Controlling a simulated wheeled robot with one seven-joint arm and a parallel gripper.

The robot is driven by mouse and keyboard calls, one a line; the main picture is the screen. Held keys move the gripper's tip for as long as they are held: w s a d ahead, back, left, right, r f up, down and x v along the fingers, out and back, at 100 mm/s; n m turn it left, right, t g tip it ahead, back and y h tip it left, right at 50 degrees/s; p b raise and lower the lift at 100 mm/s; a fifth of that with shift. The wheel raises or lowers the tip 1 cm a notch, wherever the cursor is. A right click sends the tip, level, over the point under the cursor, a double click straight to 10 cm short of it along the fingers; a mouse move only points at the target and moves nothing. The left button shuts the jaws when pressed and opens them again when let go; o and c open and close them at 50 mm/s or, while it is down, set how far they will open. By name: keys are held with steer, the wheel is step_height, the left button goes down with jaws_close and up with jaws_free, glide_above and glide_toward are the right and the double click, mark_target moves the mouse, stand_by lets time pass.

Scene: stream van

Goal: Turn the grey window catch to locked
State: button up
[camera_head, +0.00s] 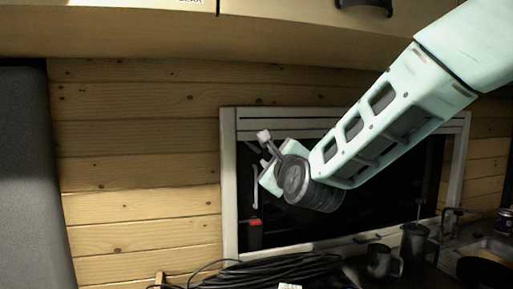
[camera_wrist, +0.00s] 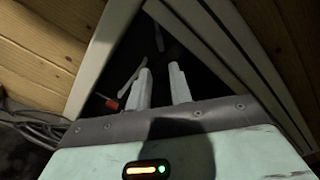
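A light grey lever (camera_head: 254,186), which looks like the window catch, stands near the left side of the dark window (camera_head: 229,190). In the wrist view a pale grey lever (camera_wrist: 131,77) lies at a slant just left of the left finger. A shorter grey piece (camera_wrist: 159,38) shows farther up, beyond the fingers. I cannot tell for certain which is the catch. My gripper (camera_wrist: 161,80) is open, with a clear gap and nothing between the fingers. In the head view my gripper (camera_head: 264,150) is in front of the window's left part and hides some of it.
A red-marked piece (camera_head: 254,222) is below the lever, also in the wrist view (camera_wrist: 112,103). Black cables (camera_head: 265,270) lie below the window. Metal mugs (camera_head: 382,260) stand at the lower right. Overhead cupboards (camera_head: 130,25) hang above. The plank wall left of the window is bare.

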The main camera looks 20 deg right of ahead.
mark_target(256, 150)
steer(key=w+p, duration=0.4)
steer(key=w, duration=0.8)
steer(key=shift+w, duration=0.2)
jaws_close()
